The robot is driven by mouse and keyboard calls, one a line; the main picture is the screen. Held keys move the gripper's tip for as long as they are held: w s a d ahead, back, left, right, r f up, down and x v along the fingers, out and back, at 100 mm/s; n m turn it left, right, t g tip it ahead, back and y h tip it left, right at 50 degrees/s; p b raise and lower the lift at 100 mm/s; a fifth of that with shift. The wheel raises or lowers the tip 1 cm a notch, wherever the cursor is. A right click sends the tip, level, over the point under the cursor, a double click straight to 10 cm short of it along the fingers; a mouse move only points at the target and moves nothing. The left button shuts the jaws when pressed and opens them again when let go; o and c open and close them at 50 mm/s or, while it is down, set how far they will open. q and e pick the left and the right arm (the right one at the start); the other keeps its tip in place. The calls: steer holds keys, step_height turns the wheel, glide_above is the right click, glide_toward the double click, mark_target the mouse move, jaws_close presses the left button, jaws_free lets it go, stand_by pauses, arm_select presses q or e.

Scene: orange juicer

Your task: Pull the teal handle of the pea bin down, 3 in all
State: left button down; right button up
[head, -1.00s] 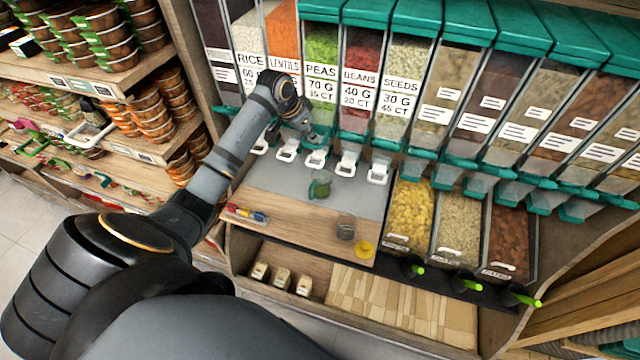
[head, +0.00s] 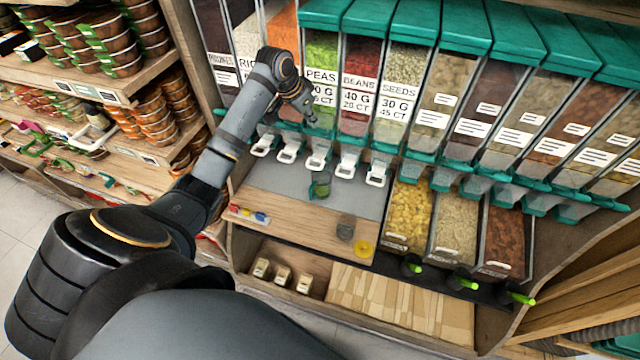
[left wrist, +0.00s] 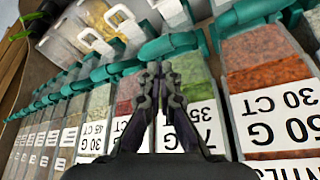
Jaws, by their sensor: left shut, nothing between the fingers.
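The pea bin (head: 321,50) is a clear bin of green peas with a teal lid and a PEAS label, in the head view's upper middle. Its teal handle (head: 318,132) is at the bin's bottom front, above a white spout piece (head: 317,160). My left gripper (head: 311,119) is shut and empty, in front of the bin's lower part, just above the handle. In the left wrist view, which is upside down, the closed fingers (left wrist: 157,72) point at the teal bar (left wrist: 168,46) under the bin. I cannot tell whether they touch it. My right gripper is out of view.
A green-tinted cup (head: 320,185) stands on the grey mat (head: 270,185) below the pea bin. Bean (head: 361,60) and seed (head: 403,65) bins stand to the right, close together.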

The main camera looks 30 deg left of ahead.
mark_target(312, 133)
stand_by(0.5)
arm_select(q)
steer(key=shift+f+b, duration=0.3)
steer(key=shift+f, duration=0.5)
steer(key=shift+s+f, duration=0.1)
steer(key=shift+s+d+f+b, duration=0.1)
steer(key=shift+s+f+b, duration=0.1)
steer(key=shift+f, duration=0.3)
steer(key=shift+s+f+b, duration=0.1)
steer(key=shift+f+b, duration=0.05)
steer(key=shift+f, duration=0.35)
steer(key=shift+s+f+b, duration=0.1)
steer(key=shift+f+b, duration=0.25)
steer(key=shift+f, duration=1.05)
